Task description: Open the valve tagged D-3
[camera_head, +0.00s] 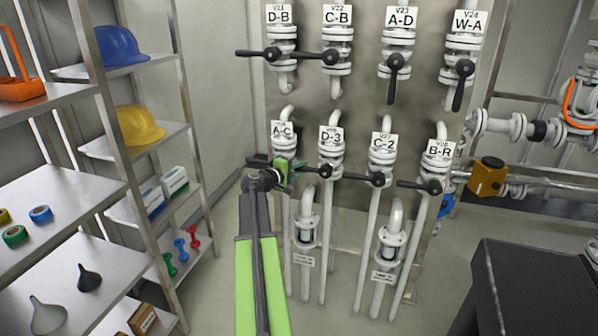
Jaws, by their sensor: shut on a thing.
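The valve tagged D-3 (330,149) is in the lower row of the pipe panel, second from the left. Its black lever handle (312,170) lies roughly level, pointing left from its pivot across the pipe. My gripper (288,168) is at the left end of this lever, shut on it. The gripper also overlaps the body of the valve tagged A-C (283,143) in the picture and partly hides its lever. The exact contact of the fingertips is small and partly hidden.
Valves C-2 (381,160) and B-R (435,168) stand to the right, levers pointing left. Above, A-D (397,38) and W-A (465,42) have levers hanging down. A shelf (100,200) stands left; a dark box (530,295) stands front right.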

